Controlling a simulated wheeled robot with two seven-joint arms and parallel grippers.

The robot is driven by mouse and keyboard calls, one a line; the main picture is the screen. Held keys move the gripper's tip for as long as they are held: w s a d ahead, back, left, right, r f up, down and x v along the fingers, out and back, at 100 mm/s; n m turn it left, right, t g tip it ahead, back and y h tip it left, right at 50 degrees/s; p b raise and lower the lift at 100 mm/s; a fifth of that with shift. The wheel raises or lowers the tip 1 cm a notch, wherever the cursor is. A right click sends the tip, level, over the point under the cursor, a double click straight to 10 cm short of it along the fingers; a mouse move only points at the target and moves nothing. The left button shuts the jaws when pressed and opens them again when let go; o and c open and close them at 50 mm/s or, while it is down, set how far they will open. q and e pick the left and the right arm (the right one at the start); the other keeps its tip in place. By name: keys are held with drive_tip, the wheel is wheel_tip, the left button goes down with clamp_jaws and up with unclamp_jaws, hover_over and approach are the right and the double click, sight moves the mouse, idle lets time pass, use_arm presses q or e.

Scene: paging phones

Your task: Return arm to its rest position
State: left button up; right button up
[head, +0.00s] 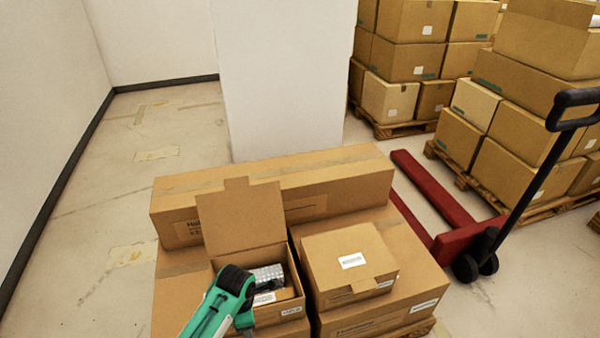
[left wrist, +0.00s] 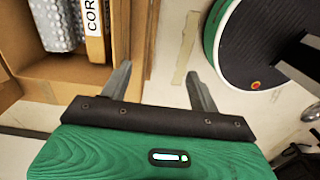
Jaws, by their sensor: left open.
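My left arm (head: 225,300), green with a black joint, comes in from the bottom edge of the head view in front of the open carton. Its fingers cannot be made out there. In the left wrist view my left gripper (left wrist: 160,88) is open, with nothing between its fingers. The left finger shows against the wall of an open carton (left wrist: 125,40), the other over the floor. My right gripper is not in view.
The open carton (head: 240,218) holds a silvery wrapped item (head: 266,276) and a labelled box (head: 265,298). A closed carton (head: 345,255) stands beside it on larger boxes. A red pallet jack (head: 470,235) and stacked pallets stand right. Floor at left is clear.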

use_arm(q)
drive_tip(key=s+a+f+m, duration=0.2)
drive_tip(key=s+f+m, duration=0.25)
drive_tip(key=f, duration=0.45)
drive_tip(key=s+a+f+m, duration=0.25)
drive_tip(key=s+f, duration=0.25)
drive_tip(key=f, duration=0.3)
drive_tip(key=s+a+f+m, duration=0.2)
drive_tip(key=s+f+m, duration=0.3)
drive_tip(key=f, duration=0.4)
drive_tip(key=s+a+f+m, duration=0.1)
drive_tip(key=s+f+m, duration=0.2)
drive_tip(key=s, duration=0.6)
drive_tip(key=s+a+f+m, duration=0.2)
drive_tip(key=s+f+m, duration=0.2)
drive_tip(key=s, duration=0.5)
drive_tip(key=s+a+f+m+t, duration=0.1)
drive_tip(key=s+f+m, duration=0.3)
drive_tip(key=s, duration=0.5)
drive_tip(key=shift+s+a+f+p, duration=0.15)
drive_tip(key=shift+a+p, duration=0.25)
drive_tip(key=shift+a, duration=0.2)
